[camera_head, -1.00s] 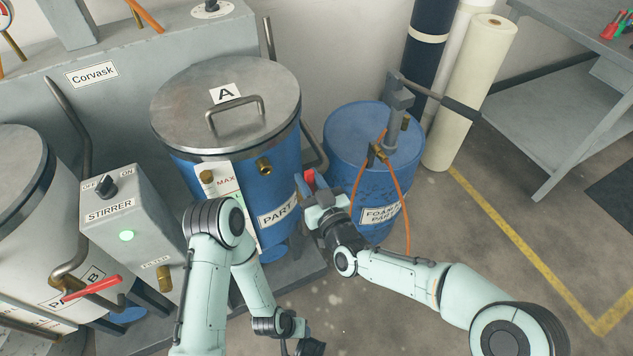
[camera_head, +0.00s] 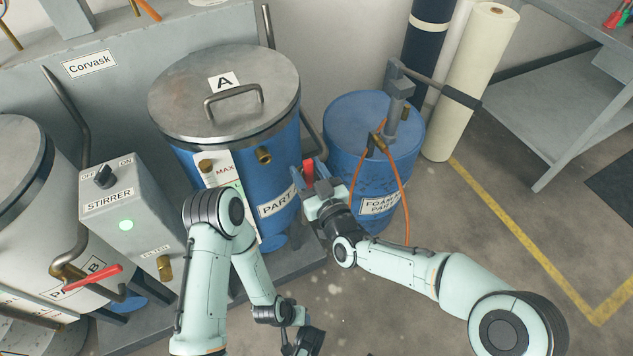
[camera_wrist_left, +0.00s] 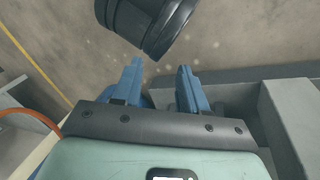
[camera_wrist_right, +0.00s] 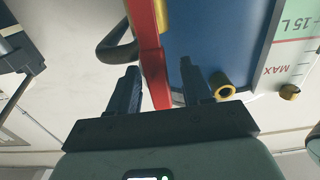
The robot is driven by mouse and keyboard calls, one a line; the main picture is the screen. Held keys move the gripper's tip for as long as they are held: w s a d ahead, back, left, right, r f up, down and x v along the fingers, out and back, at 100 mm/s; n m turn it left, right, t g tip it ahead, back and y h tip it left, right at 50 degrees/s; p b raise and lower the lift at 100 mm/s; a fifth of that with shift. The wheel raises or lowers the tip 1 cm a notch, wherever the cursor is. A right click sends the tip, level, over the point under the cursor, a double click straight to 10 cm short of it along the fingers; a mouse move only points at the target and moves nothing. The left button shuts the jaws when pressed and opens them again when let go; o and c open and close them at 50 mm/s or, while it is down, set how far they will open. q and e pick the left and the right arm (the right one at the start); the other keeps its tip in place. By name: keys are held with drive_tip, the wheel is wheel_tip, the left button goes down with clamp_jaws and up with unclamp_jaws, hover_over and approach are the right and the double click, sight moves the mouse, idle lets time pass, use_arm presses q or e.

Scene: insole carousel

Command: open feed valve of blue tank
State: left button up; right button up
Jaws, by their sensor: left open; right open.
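The blue tank (camera_head: 184,160) with the steel lid marked A stands left of centre. A red valve lever (camera_head: 309,172) shows at its right side, partly hidden by my right gripper (camera_head: 308,182). In the right wrist view the red lever (camera_wrist_right: 149,48) runs down between the two open fingers of the right gripper (camera_wrist_right: 160,82); I cannot tell whether a finger touches it. The valve body is mostly hidden. My left gripper (camera_wrist_left: 158,74) is open and empty, low over the floor, with a dark round arm part just beyond it in the left wrist view.
A blue drum (camera_head: 345,140) with orange hoses stands right of the tank. The stirrer box (camera_head: 130,205) and a white tank (camera_head: 25,215) with its own red lever (camera_head: 93,278) are at left. Rolls (camera_head: 470,85) and a grey table (camera_head: 560,60) stand behind right.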

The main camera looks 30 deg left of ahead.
use_arm(q)
drive_tip(key=shift+s+d+r+p, duration=0.3)
drive_tip(key=shift+s+r+p, duration=0.1)
drive_tip(key=shift+s, duration=0.15)
use_arm(e)
drive_tip(key=v, duration=1.3)
